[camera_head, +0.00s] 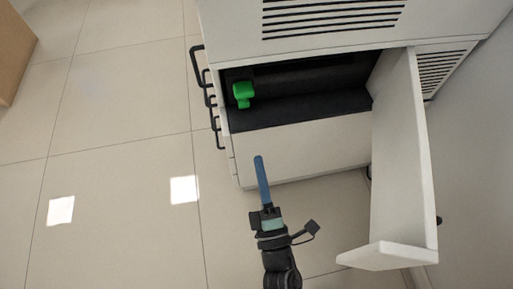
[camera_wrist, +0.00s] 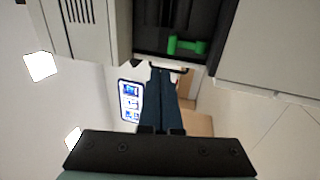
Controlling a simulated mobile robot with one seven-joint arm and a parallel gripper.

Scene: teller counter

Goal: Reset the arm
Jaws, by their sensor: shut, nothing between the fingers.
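My gripper (camera_head: 259,162) points up the picture in the head view, in front of a white cabinet (camera_head: 300,158). Its long blue fingers are shut together with nothing between them. They also show from behind in the wrist view (camera_wrist: 162,78). The fingertips look clear of the cabinet, though the exact gap is hard to judge.
A bright green object (camera_head: 242,94) is inside the cabinet's dark open compartment, and also shows in the wrist view (camera_wrist: 187,46). The white door (camera_head: 398,160) stands open at the right. Black handles (camera_head: 197,65) stick out at the left. Tiled floor (camera_head: 110,120) is free at left.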

